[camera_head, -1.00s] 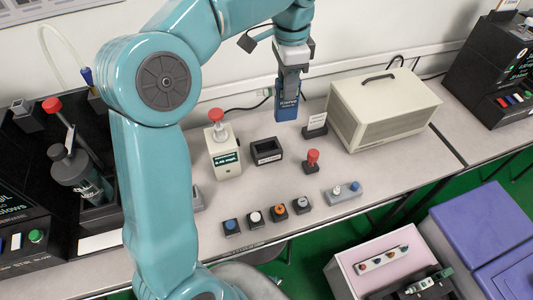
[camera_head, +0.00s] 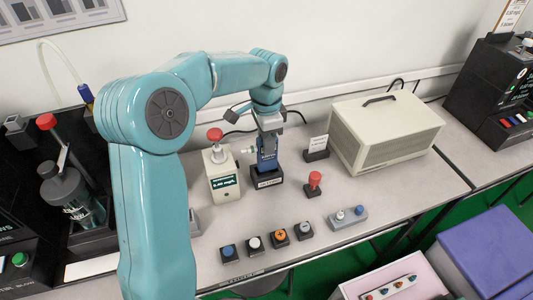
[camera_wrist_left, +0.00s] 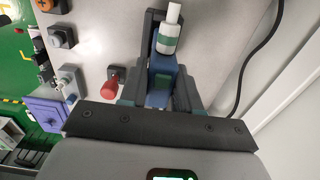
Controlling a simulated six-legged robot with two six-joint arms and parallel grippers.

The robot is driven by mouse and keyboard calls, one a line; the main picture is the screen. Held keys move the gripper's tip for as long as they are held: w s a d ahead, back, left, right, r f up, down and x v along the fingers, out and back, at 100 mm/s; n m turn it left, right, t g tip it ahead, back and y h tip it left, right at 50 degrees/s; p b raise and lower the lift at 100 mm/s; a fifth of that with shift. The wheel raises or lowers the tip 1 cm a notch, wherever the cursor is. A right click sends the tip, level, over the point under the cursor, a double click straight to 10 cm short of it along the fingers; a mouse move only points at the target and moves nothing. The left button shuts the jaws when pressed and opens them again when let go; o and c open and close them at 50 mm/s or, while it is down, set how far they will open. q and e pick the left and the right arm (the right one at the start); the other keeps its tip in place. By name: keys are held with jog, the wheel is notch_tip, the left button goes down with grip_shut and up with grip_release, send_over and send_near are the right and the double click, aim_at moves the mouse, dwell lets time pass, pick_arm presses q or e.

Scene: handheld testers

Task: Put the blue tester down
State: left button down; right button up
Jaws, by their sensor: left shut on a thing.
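The blue tester (camera_head: 267,161) is upright, and my left gripper (camera_head: 268,138) is shut on its upper part. Its lower end is at the black, open-topped holder (camera_head: 267,180) with a label on its front; the holder's front wall hides the bottom end, so I cannot tell whether it rests on the floor of the holder. In the left wrist view the blue tester (camera_wrist_left: 161,84) sits between the fingers of my left gripper (camera_wrist_left: 160,96). My right gripper is not in view.
A cream device (camera_head: 222,178) with a red knob stands close on the left of the holder. A small sign (camera_head: 317,149), a red plunger (camera_head: 314,184) and a large cream box (camera_head: 385,130) are to the right. Several small buttons (camera_head: 279,237) line the front.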

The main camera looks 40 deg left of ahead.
pick_arm(q)
notch_tip(320, 180, down, 4)
jog(key=shift+f, duration=0.15)
jog(key=shift+f+b, duration=0.15)
jog(key=shift+b, duration=0.2)
jog(key=c, duration=0.8)
grip_release()
notch_tip(320, 180, up, 12)
jog(key=shift+r+p, duration=0.25)
jog(key=shift+p, duration=0.8)
